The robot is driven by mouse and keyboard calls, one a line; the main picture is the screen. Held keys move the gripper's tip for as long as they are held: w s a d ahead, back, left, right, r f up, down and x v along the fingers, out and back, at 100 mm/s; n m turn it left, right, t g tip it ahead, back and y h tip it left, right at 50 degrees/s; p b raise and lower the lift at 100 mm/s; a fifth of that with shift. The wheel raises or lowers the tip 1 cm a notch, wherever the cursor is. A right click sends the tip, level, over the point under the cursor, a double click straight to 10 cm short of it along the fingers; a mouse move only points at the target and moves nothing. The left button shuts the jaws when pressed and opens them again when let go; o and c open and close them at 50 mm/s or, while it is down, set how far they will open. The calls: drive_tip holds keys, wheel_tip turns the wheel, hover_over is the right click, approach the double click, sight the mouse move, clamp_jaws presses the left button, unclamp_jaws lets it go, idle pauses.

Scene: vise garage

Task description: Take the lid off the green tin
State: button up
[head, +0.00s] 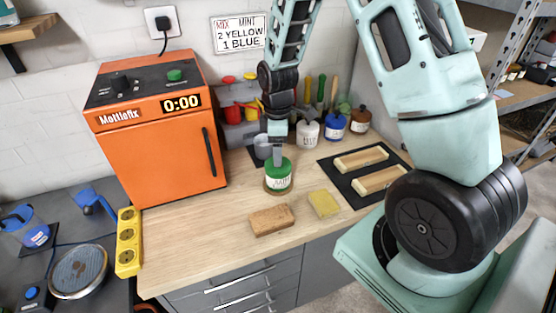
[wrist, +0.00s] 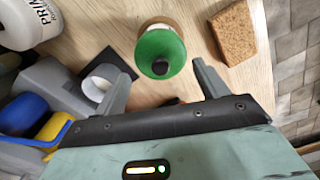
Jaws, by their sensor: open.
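The green tin (head: 278,178) stands upright on the wooden workbench, with a green lid on top and a pale label on its side. In the wrist view the green lid (wrist: 158,48) shows from above, with a small black knob (wrist: 160,67) on it. My gripper (head: 277,155) is over the tin in the head view, pointing down. In the wrist view my gripper (wrist: 158,80) has its two fingers apart, one to each side of the knob, with nothing held between them. I cannot tell how high the fingertips are above the lid.
A brown sponge block (head: 271,219) and a yellow sponge (head: 324,203) lie in front of the tin. An orange machine (head: 160,140) stands to the left. White, blue and brown containers (head: 334,126) stand behind.

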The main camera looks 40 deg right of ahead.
sight(286, 169)
drive_tip(key=shift+f+p, duration=0.4)
drive_tip(key=shift+f, duration=1.25)
drive_tip(key=shift+s, duration=0.1)
drive_tip(key=c, duration=1.2)
